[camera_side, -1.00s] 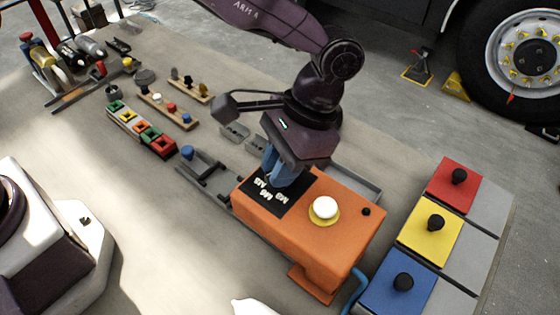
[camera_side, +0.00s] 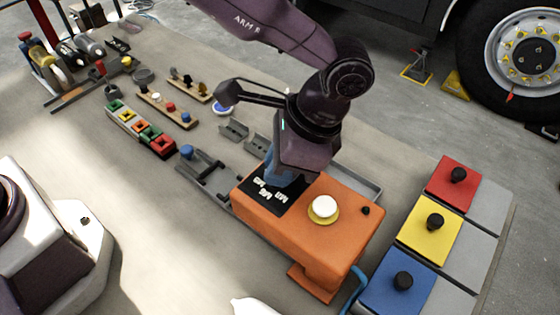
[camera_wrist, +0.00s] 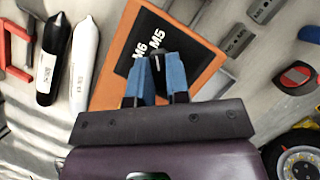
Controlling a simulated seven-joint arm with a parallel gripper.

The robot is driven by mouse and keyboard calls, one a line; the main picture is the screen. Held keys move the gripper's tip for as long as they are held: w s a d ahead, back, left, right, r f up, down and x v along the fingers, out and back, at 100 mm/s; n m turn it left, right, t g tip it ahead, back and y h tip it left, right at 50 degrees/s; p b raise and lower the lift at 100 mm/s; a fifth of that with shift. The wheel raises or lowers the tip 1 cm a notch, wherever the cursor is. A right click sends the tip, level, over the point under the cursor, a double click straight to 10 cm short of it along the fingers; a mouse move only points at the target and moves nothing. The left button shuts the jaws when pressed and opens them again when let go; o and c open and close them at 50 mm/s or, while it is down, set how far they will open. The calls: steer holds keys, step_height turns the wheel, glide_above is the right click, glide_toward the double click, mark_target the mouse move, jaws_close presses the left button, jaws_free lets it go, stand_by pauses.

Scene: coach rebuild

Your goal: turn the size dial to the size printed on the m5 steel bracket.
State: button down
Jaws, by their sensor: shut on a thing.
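The orange machine (camera_side: 300,240) has a black size panel (camera_side: 290,207) with white size marks. In the wrist view, M6 and M5 are readable on the panel (camera_wrist: 165,22). My gripper (camera_wrist: 158,72) has its blue fingers closed around the black size dial (camera_wrist: 157,62). The dial's visible end lies close to the M5 mark; its exact pointing is hard to tell. In the side view my gripper (camera_side: 282,180) is low over the panel and hides the dial. Grey steel brackets (camera_side: 234,130) lie behind the machine and show in the wrist view (camera_wrist: 237,40); their print is too small to read.
A white button on a yellow base (camera_side: 323,208) sits on the machine's top. Red, yellow (camera_side: 430,240) and blue lidded bins stand at the right. A grey tray (camera_side: 357,183) lies behind the machine. Coloured blocks (camera_side: 140,130) and knob racks are at the left.

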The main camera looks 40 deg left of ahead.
steer(key=shift+w+r, duration=0.1)
steer(key=c, duration=1.1)
jaws_free()
steer(key=v, duration=1.3)
